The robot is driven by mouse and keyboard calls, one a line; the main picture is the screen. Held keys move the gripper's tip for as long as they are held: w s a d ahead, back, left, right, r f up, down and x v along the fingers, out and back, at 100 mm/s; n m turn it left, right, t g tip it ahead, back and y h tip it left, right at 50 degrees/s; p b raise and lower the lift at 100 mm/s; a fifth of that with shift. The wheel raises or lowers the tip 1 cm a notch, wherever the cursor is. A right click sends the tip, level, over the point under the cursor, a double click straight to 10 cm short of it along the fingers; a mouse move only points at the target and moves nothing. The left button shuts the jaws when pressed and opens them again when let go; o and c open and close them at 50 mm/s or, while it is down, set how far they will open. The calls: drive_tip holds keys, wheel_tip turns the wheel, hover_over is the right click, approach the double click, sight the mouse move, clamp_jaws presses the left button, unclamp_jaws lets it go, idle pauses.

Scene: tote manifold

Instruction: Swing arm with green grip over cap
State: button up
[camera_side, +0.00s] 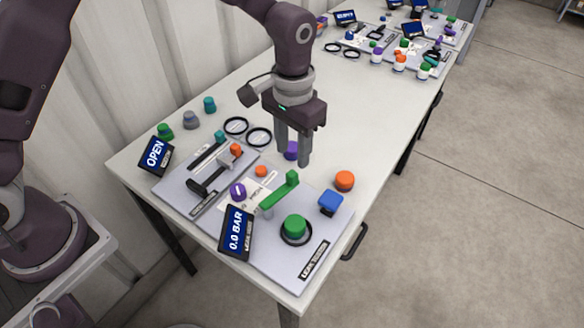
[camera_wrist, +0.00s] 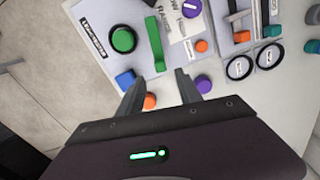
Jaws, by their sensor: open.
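The green swing arm (camera_side: 279,193) stands on the right-hand grey plate, with its upright green grip (camera_side: 292,177) at the end away from the pivot. In the wrist view the arm (camera_wrist: 155,45) shows as a green bar beside the cap. The green cap (camera_side: 295,226) sits in a black ring on the same plate; it also shows in the wrist view (camera_wrist: 123,40). The arm lies beside the cap, not over it. My gripper (camera_side: 293,160) is open and empty, above and behind the grip. Its fingertips (camera_wrist: 161,85) point toward the plate.
A display reading 0.0 BAR (camera_side: 236,233) and an OPEN display (camera_side: 156,154) stand at the plates' edges. A blue block (camera_side: 331,202), orange cap (camera_side: 344,181) and purple cap (camera_side: 291,150) are near my gripper. Two black rings (camera_side: 236,126) lie behind.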

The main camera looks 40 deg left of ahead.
sight(292, 174)
wheel_tip(292, 174, down, 6)
drive_tip(key=shift+f, duration=0.25)
drive_tip(key=shift+c, duration=0.4)
clamp_jaws()
drive_tip(key=shift+r, duration=0.1)
idle(0.8)
